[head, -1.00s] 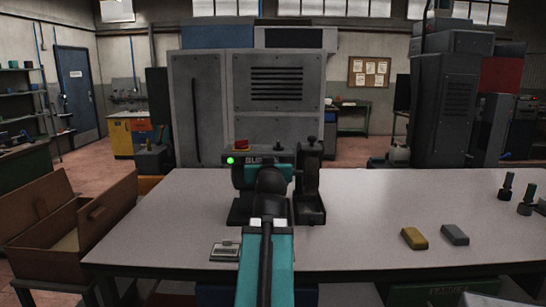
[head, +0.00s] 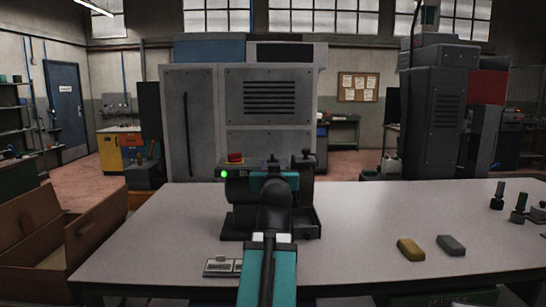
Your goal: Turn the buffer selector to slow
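The buffer (head: 240,188) is a dark bench machine on the grey table. A green light (head: 224,174) glows at its left end and a red switch (head: 235,158) sits on top. A black knob (head: 306,154) stands on its right part, above the wheel housing. My teal and black arm reaches up from the bottom and covers the middle of the buffer's front. My gripper is at the far end of the arm, in front of the buffer. Its fingers are hidden behind my wrist. I cannot make out the selector or its setting.
A small grey plate (head: 221,267) lies on the table (head: 350,225) left of my arm. A yellow block (head: 411,249) and a grey block (head: 451,245) lie at right. Dark upright pieces (head: 519,208) stand at the right edge. An open brown box (head: 40,235) is left of the table.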

